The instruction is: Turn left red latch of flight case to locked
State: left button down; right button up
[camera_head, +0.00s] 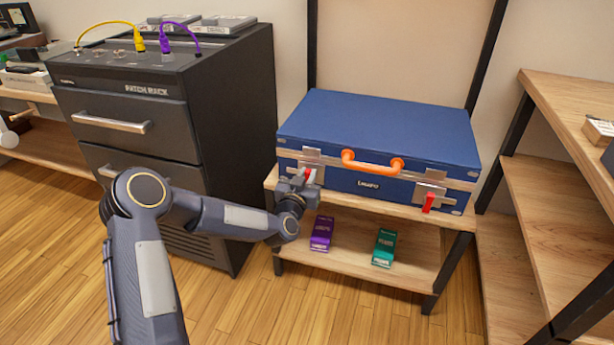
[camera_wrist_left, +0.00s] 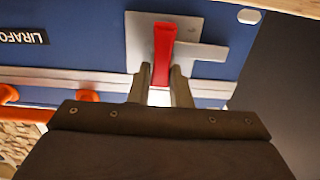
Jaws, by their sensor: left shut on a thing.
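The blue flight case (camera_head: 385,130) lies closed on the upper shelf of a wooden stand, with an orange handle (camera_head: 372,163) at its front. My left gripper (camera_head: 308,178) is at the left latch, with its fingers shut on the left red latch (camera_wrist_left: 163,52). In the left wrist view the fingers of my left gripper (camera_wrist_left: 161,88) sit on both sides of the red lever, which stands in line with them over a metal plate (camera_wrist_left: 195,50). In the head view the gripper hides most of this latch. The right red latch (camera_head: 429,202) hangs down, slightly tilted. My right gripper is not in view.
A black patch rack (camera_head: 160,110) with drawer handles stands close on the left, beside my left arm. Wooden shelving (camera_head: 550,190) stands on the right.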

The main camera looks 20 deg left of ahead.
pick_arm(q)
jog(key=m+b, duration=0.1)
jog(key=m, duration=0.3)
jog(key=d+f+m+b, duration=0.1)
jog(key=m+b, duration=0.1)
jog(key=m, duration=0.3)
jog(key=d+m+b, duration=0.1)
jog(key=m+b, duration=0.1)
jog(key=m, duration=0.2)
jog(key=shift+f+m, duration=0.25)
jog(key=shift+m, duration=0.05)
jog(key=shift+d+f+m+b, duration=0.1)
jog(key=shift+f+m+b, duration=0.1)
jog(key=shift+m, duration=0.85)
jog(key=shift+f+m+b, duration=0.15)
jog(key=shift+m+b, duration=0.05)
jog(key=shift+m, duration=0.85)
jog(key=c, duration=1.3)
grip_release()
jog(key=shift+s, duration=0.1)
